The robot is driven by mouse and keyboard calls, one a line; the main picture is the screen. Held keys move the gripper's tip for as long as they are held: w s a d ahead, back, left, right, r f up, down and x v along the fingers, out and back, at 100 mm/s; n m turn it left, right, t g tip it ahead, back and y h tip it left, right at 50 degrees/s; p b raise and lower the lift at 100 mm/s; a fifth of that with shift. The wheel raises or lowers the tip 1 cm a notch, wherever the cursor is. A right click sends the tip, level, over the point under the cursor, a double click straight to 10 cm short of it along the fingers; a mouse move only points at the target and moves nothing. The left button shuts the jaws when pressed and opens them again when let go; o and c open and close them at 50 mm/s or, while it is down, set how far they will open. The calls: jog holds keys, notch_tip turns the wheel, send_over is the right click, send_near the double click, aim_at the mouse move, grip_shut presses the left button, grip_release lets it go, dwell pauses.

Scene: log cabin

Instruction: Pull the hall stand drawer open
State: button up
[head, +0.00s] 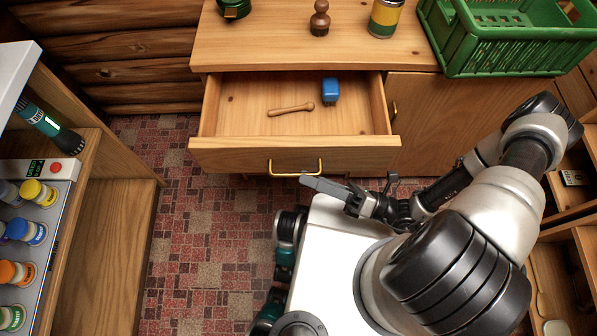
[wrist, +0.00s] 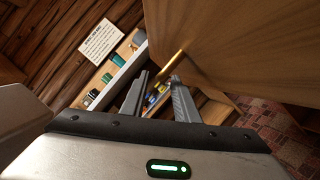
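The hall stand drawer (head: 294,152) is pulled out, with its inside showing in the head view. Its brass bar handle (head: 295,174) is on the front panel. My gripper (head: 312,181) is at the right end of the handle, just in front of the drawer front. In the wrist view my gripper (wrist: 160,77) has its two fingers apart, with a gap between them. The brass handle (wrist: 168,66) shows just beyond the fingertips, close to the right finger. I cannot tell whether they touch. Nothing is seen held.
A wooden stick (head: 291,110) and a blue object (head: 330,91) lie in the drawer. A green crate (head: 480,50), a can (head: 384,18) and a pawn-shaped wooden piece (head: 320,20) stand on top. A shelf with jars (head: 33,193) is at left. Patterned floor is clear between.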

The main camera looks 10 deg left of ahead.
jog(key=v, duration=1.3)
jog(key=shift+d, duration=0.15)
